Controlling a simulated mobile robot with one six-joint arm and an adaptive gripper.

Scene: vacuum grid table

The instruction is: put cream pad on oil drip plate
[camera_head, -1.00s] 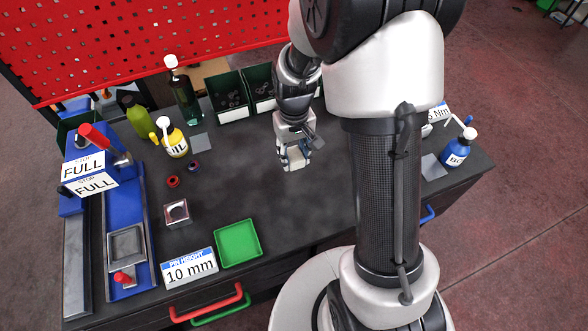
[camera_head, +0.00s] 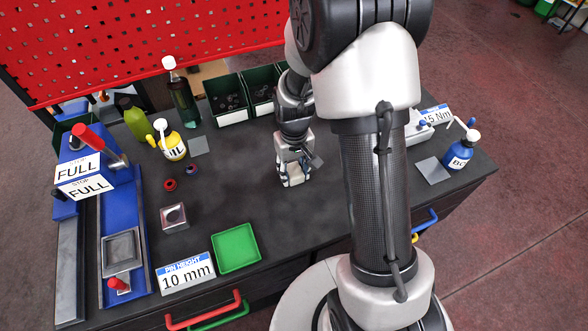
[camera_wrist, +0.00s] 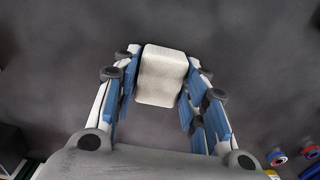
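The cream pad (camera_wrist: 161,75) is a pale block between the blue-lined fingers of my gripper (camera_wrist: 160,85) in the wrist view. The fingers look closed against its two sides. In the head view my gripper (camera_head: 294,178) points down over the middle of the dark table, and the pad is mostly hidden between the fingers. I cannot tell the exact gap below it. The oil drip plate (camera_head: 199,146) is a small grey square beside the yellow oil bottle (camera_head: 171,142). It lies to the left of my gripper and farther back, with nothing on it.
A dark green bottle (camera_head: 183,100) and green bins (camera_head: 228,100) stand behind the plate. Red (camera_head: 170,185) and dark blue (camera_head: 191,170) rings lie in front of it. Another grey plate (camera_head: 432,170) lies by a blue bottle (camera_head: 456,150). The table between gripper and oil plate is clear.

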